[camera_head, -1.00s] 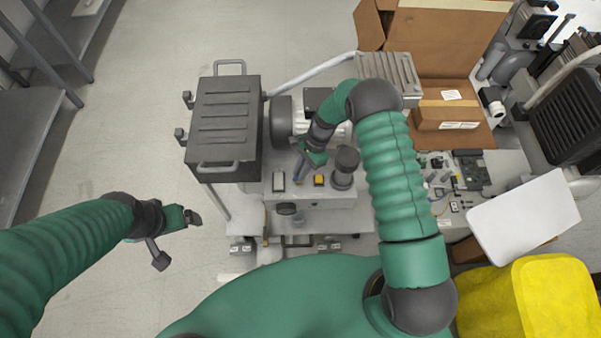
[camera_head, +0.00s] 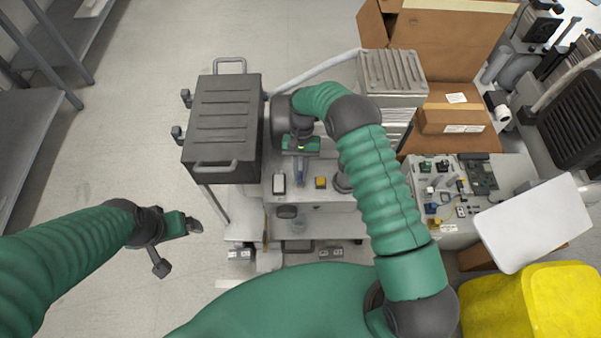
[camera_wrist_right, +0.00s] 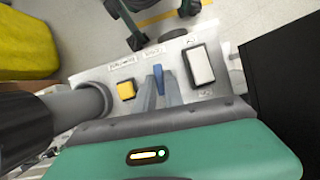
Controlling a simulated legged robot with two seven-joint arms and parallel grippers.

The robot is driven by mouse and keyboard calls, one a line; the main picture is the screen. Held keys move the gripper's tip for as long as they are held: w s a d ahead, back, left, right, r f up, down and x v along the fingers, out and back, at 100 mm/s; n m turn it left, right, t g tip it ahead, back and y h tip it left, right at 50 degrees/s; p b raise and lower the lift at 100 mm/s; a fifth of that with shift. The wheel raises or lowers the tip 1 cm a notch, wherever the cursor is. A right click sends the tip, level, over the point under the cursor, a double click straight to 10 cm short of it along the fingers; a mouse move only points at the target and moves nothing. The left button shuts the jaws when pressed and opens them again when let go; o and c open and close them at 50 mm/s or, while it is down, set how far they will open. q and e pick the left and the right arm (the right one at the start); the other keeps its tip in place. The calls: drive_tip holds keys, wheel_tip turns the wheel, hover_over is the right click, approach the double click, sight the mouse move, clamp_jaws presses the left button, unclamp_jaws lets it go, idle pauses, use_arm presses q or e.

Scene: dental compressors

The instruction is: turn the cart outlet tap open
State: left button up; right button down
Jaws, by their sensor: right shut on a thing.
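The blue tap lever (camera_head: 299,178) stands on the cart's grey top panel (camera_head: 341,205), between a white rocker switch (camera_head: 279,184) and a yellow button (camera_head: 320,183). My right gripper (camera_head: 299,170) is over it. In the right wrist view, the lever (camera_wrist_right: 158,76) lies between the two grey fingers (camera_wrist_right: 159,92), which are shut on it. Most of the tap below the lever is hidden by the fingers. My left gripper (camera_head: 193,226) hangs over the floor left of the cart, away from it; its finger gap is not clear.
A dark ribbed box (camera_head: 224,125) with handles stands left of the panel. A dark cylinder (camera_wrist_right: 85,100) stands close beside my right gripper. Cardboard boxes (camera_head: 452,118), a circuit panel (camera_head: 455,190) and a yellow bin (camera_head: 535,305) are to the right.

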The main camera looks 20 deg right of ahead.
drive_tip(key=shift+w+d+r+n, duration=0.1)
drive_tip(key=shift+w+n, duration=0.25)
drive_tip(key=shift+n, duration=0.15)
drive_tip(key=shift+h, duration=0.3)
drive_tip(key=c, duration=1.7)
unclamp_jaws()
drive_tip(key=shift+c, duration=0.2)
drive_tip(key=o, duration=0.3)
drive_tip(key=shift+s, duration=0.1)
drive_tip(key=shift+r, duration=0.3)
drive_tip(key=v, duration=1.6)
drive_tip(key=shift+w+p, duration=0.3)
drive_tip(key=shift+p, duration=0.15)
drive_tip(key=shift+d+f, duration=0.1)
